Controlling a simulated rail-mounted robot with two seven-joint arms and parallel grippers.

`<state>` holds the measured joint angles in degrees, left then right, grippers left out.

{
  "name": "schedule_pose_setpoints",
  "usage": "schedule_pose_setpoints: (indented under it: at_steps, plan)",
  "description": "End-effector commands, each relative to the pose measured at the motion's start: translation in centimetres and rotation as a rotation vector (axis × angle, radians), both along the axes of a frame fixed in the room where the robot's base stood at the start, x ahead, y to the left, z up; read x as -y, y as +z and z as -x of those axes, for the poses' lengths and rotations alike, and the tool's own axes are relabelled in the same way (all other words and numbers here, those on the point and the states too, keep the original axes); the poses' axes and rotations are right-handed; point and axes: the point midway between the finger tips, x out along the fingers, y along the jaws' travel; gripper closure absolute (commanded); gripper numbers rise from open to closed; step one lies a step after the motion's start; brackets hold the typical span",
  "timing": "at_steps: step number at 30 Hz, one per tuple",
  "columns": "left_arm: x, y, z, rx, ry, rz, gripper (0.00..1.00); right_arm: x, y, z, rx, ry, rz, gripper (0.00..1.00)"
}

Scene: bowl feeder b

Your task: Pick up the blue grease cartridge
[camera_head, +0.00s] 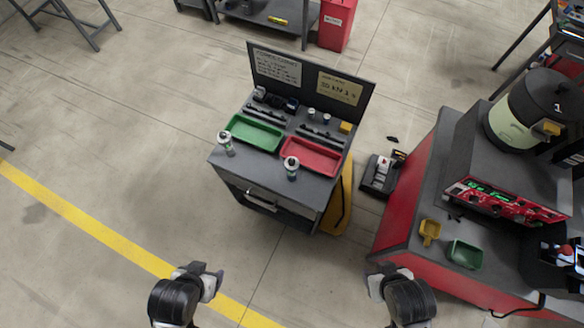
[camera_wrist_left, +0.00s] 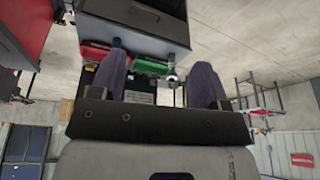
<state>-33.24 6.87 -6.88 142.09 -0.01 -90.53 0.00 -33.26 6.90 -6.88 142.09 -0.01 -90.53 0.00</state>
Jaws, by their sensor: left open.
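The blue grease cartridge (camera_head: 291,169) appears to be the darker, bluish one standing upright at the front edge of the grey cart top, by the red tray (camera_head: 320,167). It also shows as a small bluish shape in the left wrist view (camera_wrist_left: 116,42). A paler cartridge (camera_head: 226,144) stands at the cart's front left corner, by the green tray (camera_head: 247,145). My left gripper (camera_head: 208,275) is open and empty, well short of the cart; its spread fingers show in the left wrist view (camera_wrist_left: 160,84). My right gripper (camera_head: 392,273) is apart from the cart; its jaws are unclear.
The cart (camera_head: 265,187) has a back panel with notices (camera_head: 308,79), dark parts and small cups. At the right stands a red-sided bench (camera_head: 407,190) with a bowl feeder (camera_head: 535,110), a yellow scoop (camera_head: 429,230) and a green bin (camera_head: 465,254). The floor before the cart is clear.

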Motion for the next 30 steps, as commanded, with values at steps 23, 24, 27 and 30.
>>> schedule_pose_setpoints:
  at_steps: [23,24,27,30]
  plan:
    - [0.0,0.0,0.0,0.000,0.000,0.000,0.07,0.0,0.0,0.0,0.000,0.000,0.000,0.43]
    - [0.0,0.0,0.0,0.000,0.000,0.000,0.07,0.0,0.0,0.0,0.000,0.000,0.000,0.43]
    - [0.0,-0.1,-0.9,0.021,0.000,-0.001,0.07,0.0,-0.5,0.0,0.001,0.000,0.000,0.43]
    - [-0.1,0.0,-3.5,0.087,-0.002,-0.002,0.07,0.0,-1.7,0.0,0.001,0.000,0.000,0.43]
